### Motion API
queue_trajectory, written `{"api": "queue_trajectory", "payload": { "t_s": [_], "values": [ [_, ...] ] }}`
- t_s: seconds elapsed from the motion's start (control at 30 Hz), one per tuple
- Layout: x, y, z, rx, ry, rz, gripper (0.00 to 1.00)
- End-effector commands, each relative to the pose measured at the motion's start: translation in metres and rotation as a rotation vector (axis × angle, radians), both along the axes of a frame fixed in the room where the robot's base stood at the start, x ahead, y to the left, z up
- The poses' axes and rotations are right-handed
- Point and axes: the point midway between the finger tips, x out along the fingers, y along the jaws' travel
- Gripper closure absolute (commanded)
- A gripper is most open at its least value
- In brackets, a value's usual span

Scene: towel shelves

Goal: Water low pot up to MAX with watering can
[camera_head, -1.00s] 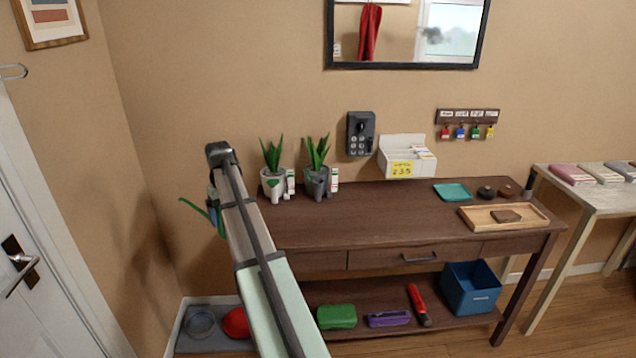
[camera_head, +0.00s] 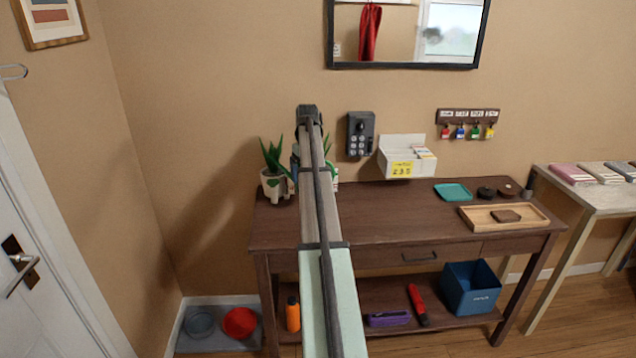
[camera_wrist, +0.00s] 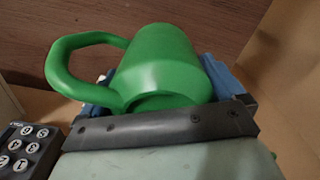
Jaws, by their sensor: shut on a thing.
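A green watering can (camera_wrist: 160,65) with a looped handle fills the middle of the wrist view. My gripper (camera_wrist: 165,85) is shut on it, with blue fingers showing on both sides. In the head view my arm hides the can and most of the gripper. A pale pot (camera_head: 275,186) with a green mark and spiky leaves stands at the table's back left, left of my arm. A second plant (camera_head: 328,146) is mostly behind my arm; its leaf tips show and its pot is hidden. I cannot tell which is the low pot or read any water level.
The brown table (camera_head: 400,222) has a wooden tray (camera_head: 540,218) and teal dish (camera_head: 452,193) at right. A keypad (camera_head: 360,134) and white card box (camera_head: 405,158) are on the wall behind, right of my arm. A blue bin (camera_head: 470,287) sits on the lower shelf.

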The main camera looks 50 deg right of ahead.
Motion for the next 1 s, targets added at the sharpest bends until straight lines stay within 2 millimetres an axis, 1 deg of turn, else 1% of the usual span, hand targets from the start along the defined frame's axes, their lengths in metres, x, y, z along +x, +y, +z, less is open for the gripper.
{"api": "queue_trajectory", "payload": {
  "t_s": [0.03,0.3,0.37,0.47,0.5,0.57,0.7,0.9,1.0],
  "values": [
    [-0.006,-0.018,0.004,0.000,-0.001,-0.011,0.59],
    [-0.047,-0.088,0.018,0.000,-0.001,-0.051,0.59],
    [-0.056,-0.104,0.019,0.000,-0.001,-0.055,0.59],
    [-0.070,-0.130,0.015,0.000,0.000,-0.056,0.59],
    [-0.075,-0.141,0.011,0.001,0.001,-0.052,0.59],
    [-0.081,-0.155,0.001,0.001,0.000,-0.039,0.59],
    [-0.086,-0.179,-0.031,0.001,0.001,0.007,0.59],
    [-0.086,-0.199,-0.071,0.001,0.001,0.068,0.59],
    [-0.087,-0.204,-0.084,0.000,-0.001,0.088,0.59]
  ]
}}
